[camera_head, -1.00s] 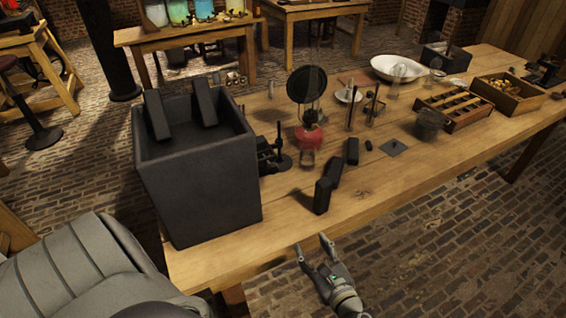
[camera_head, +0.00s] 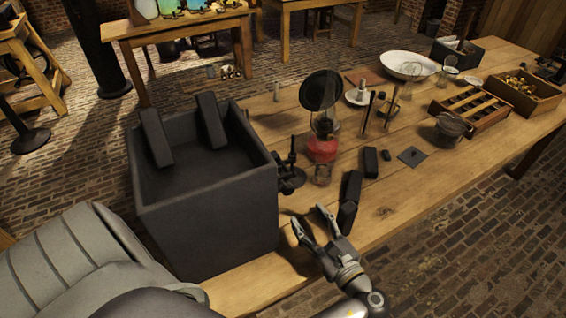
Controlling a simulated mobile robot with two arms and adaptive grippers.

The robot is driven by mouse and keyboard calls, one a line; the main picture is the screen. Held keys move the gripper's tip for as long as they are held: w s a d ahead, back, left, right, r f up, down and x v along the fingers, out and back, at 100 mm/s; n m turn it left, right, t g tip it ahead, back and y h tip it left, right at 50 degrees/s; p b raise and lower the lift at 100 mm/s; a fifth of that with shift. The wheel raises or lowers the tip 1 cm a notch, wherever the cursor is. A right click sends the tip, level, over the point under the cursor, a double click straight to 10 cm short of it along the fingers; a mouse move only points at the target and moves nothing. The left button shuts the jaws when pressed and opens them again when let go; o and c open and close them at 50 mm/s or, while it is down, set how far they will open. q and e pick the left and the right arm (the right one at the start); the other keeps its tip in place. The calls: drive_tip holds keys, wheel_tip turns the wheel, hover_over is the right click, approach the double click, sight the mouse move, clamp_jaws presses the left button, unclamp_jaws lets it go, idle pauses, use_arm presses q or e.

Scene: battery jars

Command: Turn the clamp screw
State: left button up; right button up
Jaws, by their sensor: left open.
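A small dark metal fixture with an upright post (camera_head: 291,165) stands on the table just right of the big dark square jar (camera_head: 205,222). The jar's wall partly hides it, and I cannot make out the clamp screw clearly. My left gripper (camera_head: 310,225) is open and empty, its fingers over the table's front edge. It is in front of and below the fixture in the picture, apart from it. Dark blocks (camera_head: 349,200) lie just beyond its fingertips to the right. My right gripper is not in view.
Two dark slabs (camera_head: 211,121) lean inside the jar. A red lamp (camera_head: 322,146) with a round dark disc stands behind the fixture. Thin upright rods, a white basin (camera_head: 408,66) and wooden trays (camera_head: 470,108) are farther right. The front right tabletop is fairly clear.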

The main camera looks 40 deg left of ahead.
sight(290, 193)
use_arm(q)
drive_tip(key=x, duration=0.3)
drive_tip(key=p+x, duration=0.1)
drive_tip(key=shift+w+a+r, duration=0.1)
drive_tip(key=shift+a+r, duration=0.05)
drive_tip(key=shift+r, duration=0.2)
drive_tip(key=x, duration=0.4)
drive_tip(key=shift+a+f+p, duration=0.2)
drive_tip(key=shift+p, duration=0.2)
drive_tip(key=shift+w+a, duration=0.2)
drive_tip(key=shift+a, duration=0.05)
drive_tip(key=shift+w+a, duration=0.1)
drive_tip(key=shift+a, duration=0.2)
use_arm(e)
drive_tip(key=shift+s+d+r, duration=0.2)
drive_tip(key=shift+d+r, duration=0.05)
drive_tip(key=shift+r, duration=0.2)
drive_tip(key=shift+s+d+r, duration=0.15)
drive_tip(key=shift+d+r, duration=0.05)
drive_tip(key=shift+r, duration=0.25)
use_arm(q)
drive_tip(key=c, duration=1)
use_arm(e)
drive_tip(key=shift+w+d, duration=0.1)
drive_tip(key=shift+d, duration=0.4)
